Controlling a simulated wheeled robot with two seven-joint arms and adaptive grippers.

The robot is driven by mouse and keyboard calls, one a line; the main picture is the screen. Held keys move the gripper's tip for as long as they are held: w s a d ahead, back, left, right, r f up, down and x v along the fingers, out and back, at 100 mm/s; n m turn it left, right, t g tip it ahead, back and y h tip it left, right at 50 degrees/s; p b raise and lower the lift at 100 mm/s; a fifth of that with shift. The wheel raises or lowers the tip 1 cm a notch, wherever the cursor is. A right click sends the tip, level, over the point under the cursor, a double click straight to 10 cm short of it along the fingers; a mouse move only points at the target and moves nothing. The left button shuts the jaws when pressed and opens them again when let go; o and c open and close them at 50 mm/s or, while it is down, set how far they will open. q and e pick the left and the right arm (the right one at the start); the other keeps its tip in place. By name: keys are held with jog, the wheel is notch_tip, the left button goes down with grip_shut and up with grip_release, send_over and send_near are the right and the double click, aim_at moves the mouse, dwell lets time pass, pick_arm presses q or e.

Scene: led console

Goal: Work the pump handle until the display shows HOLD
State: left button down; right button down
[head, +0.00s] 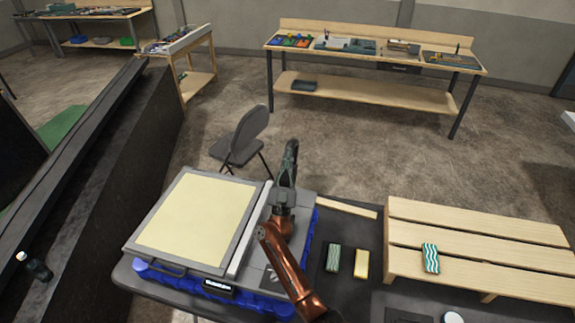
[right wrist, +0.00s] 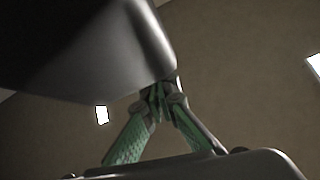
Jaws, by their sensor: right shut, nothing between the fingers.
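A console with a large pale yellow panel (head: 195,222) in a grey frame stands on a blue base on the dark table. A small black display (head: 218,286) sits at its front edge; its text is too small to read. A light grey bar (head: 247,232) runs along the panel's right side; I cannot tell whether it is the pump handle. My right gripper (head: 291,150) is shut and empty, above the console's back right corner, pointing away from me. In the right wrist view its green-padded fingers (right wrist: 168,100) meet at the tips. My left gripper is out of view.
A slatted wooden rack (head: 475,240) stands at the table's right. A green wavy-patterned block (head: 431,258) lies on it. Another patterned block (head: 333,259) and a yellow block (head: 361,264) lie on the dark table. A chair (head: 240,140) stands behind the table.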

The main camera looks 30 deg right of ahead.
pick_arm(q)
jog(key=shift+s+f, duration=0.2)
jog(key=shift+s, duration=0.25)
pick_arm(e)
jog(key=shift+w+d+f, duration=0.1)
jog(key=shift+w+d, duration=0.05)
jog(key=shift+d, duration=0.05)
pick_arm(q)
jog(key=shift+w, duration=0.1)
pick_arm(e)
jog(key=shift+f, duration=0.4)
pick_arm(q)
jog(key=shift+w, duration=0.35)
pick_arm(e)
jog(key=v, duration=1.1)
jog(key=shift+s+a, duration=0.3)
jog(key=shift+s, duration=0.1)
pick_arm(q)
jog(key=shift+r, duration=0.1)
pick_arm(e)
jog(key=shift+r, duration=0.3)
jog(key=shift+r, duration=0.1)
